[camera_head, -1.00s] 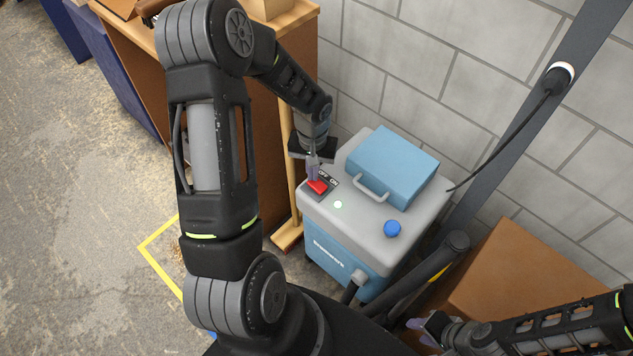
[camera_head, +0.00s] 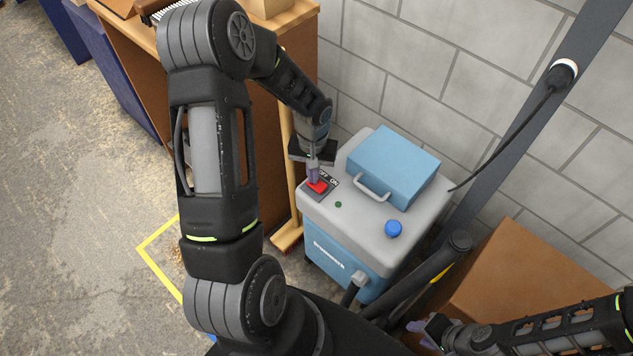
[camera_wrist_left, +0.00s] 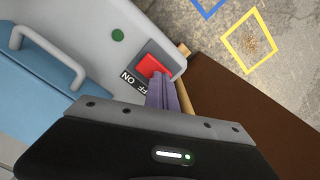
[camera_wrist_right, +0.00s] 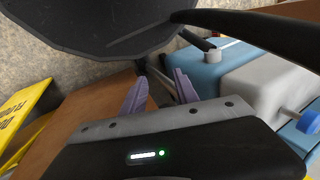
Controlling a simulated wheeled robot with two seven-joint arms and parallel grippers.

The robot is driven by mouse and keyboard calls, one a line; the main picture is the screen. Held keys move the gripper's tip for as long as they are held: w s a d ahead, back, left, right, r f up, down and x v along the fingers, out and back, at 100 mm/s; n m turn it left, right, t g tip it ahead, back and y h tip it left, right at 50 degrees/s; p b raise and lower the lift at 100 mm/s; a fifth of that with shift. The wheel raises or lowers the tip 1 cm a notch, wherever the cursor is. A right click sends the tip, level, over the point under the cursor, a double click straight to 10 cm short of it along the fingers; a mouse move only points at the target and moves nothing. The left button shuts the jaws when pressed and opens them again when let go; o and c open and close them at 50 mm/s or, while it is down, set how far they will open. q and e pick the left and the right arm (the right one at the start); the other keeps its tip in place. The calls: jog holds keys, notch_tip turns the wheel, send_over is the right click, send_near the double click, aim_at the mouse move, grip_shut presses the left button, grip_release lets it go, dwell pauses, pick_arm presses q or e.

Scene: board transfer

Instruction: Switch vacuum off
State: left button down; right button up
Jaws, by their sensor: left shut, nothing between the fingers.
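The vacuum (camera_head: 362,222) is a blue box with a grey top, standing by the wall. Its red rocker switch (camera_head: 321,187) sits on a dark plate marked OFF and ON at the top's left corner. It also shows in the left wrist view (camera_wrist_left: 149,66). The small indicator (camera_head: 338,204) beside it is dark green and unlit. My left gripper (camera_head: 313,180) is shut and empty, pointing down with its fingertips at the switch, on the OFF side. The fingertips hide part of the switch; I cannot tell whether they touch it. My right gripper (camera_wrist_right: 160,84) is open and empty, away from the switch.
A blue case (camera_head: 393,165) with a grey handle and a blue knob (camera_head: 393,228) are on the vacuum's top. A brown cabinet (camera_head: 271,130) stands left of it, a cardboard box (camera_head: 500,270) right. A dark slanted post (camera_head: 520,120) rises at the right.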

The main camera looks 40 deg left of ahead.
pick_arm(q)
jog(key=shift+r+p, duration=2.5)
jog(key=shift+r, duration=1)
